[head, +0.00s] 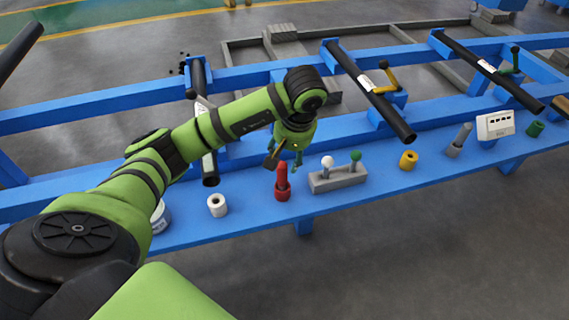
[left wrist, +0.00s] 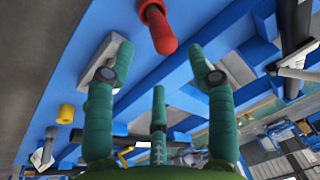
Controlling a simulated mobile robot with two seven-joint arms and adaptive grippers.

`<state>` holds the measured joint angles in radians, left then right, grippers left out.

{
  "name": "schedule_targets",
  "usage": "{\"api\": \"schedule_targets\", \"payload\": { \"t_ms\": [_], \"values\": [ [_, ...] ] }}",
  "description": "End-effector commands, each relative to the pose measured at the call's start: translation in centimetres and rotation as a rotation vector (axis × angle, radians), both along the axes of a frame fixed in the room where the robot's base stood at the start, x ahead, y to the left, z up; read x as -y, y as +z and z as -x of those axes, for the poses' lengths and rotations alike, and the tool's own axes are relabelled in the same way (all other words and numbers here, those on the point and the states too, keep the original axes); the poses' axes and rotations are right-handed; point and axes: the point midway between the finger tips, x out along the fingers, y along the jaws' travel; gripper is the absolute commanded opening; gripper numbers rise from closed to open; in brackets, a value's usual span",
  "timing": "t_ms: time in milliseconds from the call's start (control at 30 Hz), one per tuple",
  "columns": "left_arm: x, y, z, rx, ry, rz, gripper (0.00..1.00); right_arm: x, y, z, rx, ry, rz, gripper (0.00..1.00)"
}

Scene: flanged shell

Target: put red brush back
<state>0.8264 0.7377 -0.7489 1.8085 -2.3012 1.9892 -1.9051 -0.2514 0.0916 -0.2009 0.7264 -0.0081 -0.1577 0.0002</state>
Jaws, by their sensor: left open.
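The red brush (head: 282,184) stands upright on the blue bench, with a wider red lower part and a slimmer top. I cannot tell whether the lower part is a separate holder. My left gripper (head: 285,158) is open and empty, just above and behind the red brush. In the left wrist view the end of the red brush (left wrist: 160,30) shows at the top, beyond the spread green fingers (left wrist: 160,72) and apart from them. A grey block (head: 338,178) with a white knob (head: 327,161) and a green knob (head: 356,155) stands right of the brush. My right gripper is not in view.
A white roll (head: 217,205) stands left of the brush, and a yellow roll (head: 408,160) stands to the right. Black bars (head: 370,90) cross the blue frame behind. A white box (head: 495,125) and green roll (head: 535,129) are far right. The bench's front edge is close.

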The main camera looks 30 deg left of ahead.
Motion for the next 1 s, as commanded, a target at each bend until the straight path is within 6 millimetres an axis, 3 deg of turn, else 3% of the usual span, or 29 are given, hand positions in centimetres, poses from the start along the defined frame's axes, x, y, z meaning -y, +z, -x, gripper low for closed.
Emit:
{"api": "schedule_targets", "payload": {
  "t_ms": [100,300,533,867,1000],
  "values": [
    [0.4,2.4,0.1,0.004,-0.001,-0.003,0.55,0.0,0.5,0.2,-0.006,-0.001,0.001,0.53],
    [0.8,3.7,0.4,0.000,-0.001,-0.001,0.55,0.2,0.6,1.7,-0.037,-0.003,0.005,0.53],
    [0.8,3.8,0.4,-0.001,0.000,0.000,0.55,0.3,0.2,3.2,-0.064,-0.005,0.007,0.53],
    [0.9,3.7,0.4,-0.001,0.000,0.002,0.55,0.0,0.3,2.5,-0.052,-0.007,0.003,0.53],
    [3.4,2.5,0.6,0.006,-0.012,0.096,0.55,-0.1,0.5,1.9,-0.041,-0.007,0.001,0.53]
  ]
}}
